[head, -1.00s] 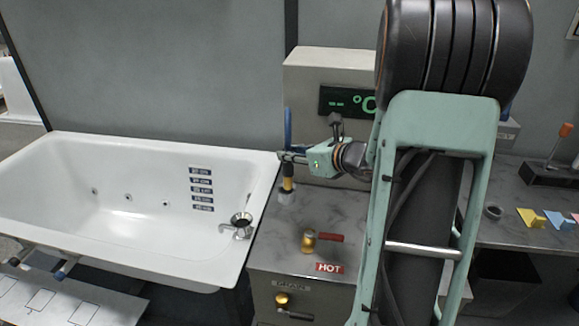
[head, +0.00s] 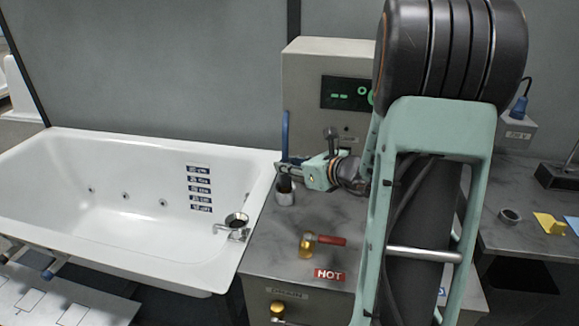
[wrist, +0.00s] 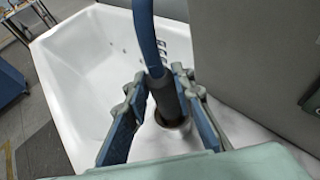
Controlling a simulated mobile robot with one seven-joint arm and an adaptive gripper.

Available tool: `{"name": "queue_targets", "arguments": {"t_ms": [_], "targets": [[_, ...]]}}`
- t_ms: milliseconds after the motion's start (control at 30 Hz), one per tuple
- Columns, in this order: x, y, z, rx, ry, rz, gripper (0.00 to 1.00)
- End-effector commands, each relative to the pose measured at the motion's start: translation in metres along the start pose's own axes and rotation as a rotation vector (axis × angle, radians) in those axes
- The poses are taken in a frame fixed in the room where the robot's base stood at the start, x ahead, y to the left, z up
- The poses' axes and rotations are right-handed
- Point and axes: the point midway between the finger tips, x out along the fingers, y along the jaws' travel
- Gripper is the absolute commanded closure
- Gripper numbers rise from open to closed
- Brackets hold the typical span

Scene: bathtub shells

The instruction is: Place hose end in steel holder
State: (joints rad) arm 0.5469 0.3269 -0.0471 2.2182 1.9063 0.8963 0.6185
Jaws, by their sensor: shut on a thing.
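A blue hose (head: 286,135) stands upright at the left edge of the counter, and its dark end points down. My gripper (head: 287,167) is shut on the hose; in the wrist view the fingers (wrist: 158,82) lie on either side of the dark hose end (wrist: 166,100). The steel holder (head: 285,194) is a small round cup on the counter directly under the gripper. In the wrist view the holder's rim (wrist: 174,124) surrounds the lower hose end, which appears to be inside it. How deep it sits is hidden.
The white bathtub (head: 130,215) with a drain fitting is to the left. A grey display box (head: 310,75) stands behind.

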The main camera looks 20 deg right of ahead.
Motion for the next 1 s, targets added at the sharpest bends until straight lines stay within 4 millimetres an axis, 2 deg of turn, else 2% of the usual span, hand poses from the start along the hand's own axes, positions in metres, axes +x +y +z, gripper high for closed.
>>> {"name": "queue_targets", "arguments": {"t_ms": [233,267,400,800,1000], "targets": [[0.002,0.000,-0.003,-0.001,-0.001,0.000,1.00],[0.001,0.000,-0.003,0.000,0.000,0.000,0.75],[0.001,0.000,-0.002,0.000,0.000,0.000,0.60],[-0.001,0.000,0.004,0.000,0.000,0.000,0.60],[-0.040,-0.002,0.002,-0.002,-0.002,-0.005,0.60]]}}
